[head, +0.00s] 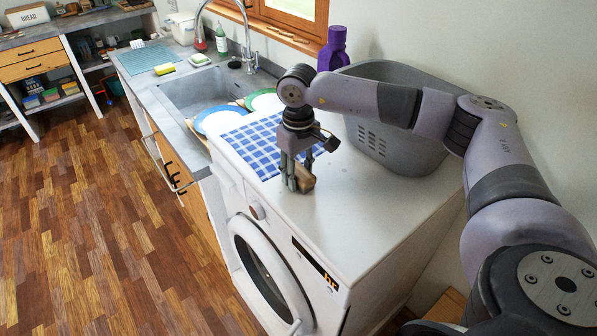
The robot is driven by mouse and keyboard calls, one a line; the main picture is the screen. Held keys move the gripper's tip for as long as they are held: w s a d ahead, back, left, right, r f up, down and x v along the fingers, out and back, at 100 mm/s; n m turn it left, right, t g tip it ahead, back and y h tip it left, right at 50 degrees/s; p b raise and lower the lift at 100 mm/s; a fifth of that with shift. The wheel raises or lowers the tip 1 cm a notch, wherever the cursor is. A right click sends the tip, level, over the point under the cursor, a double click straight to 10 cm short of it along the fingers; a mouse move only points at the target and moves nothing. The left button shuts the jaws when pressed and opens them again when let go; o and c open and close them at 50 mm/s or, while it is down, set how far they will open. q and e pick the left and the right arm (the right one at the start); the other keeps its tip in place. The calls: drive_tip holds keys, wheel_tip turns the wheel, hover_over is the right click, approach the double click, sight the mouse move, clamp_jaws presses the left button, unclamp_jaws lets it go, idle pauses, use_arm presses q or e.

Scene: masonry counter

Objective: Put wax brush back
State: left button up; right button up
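A small brown wooden block-like thing (306,177), which looks like the wax brush, is at the fingertips of my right gripper (296,182). The gripper points down over the white washing machine top (370,205) and its fingers look shut on the brush. The brush is at or just above the top; a gap cannot be made out. The fingers hide part of it, and its bristles cannot be seen. My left gripper is not in view.
A blue checkered cloth (246,146) lies left of the gripper. A grey basket (385,147) and a purple bottle (333,50) stand behind. The sink (205,95), with plates (220,122) beside it, is further left. The machine top's front right is clear.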

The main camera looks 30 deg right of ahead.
sight(298, 169)
drive_tip(key=o, duration=0.3)
drive_tip(key=shift+r, duration=0.1)
drive_tip(key=shift+r+p, duration=0.25)
drive_tip(key=shift+p, duration=0.05)
wheel_tip(298, 169, up, 12)
drive_tip(key=b, duration=0.4)
drive_tip(key=shift+f, duration=0.25)
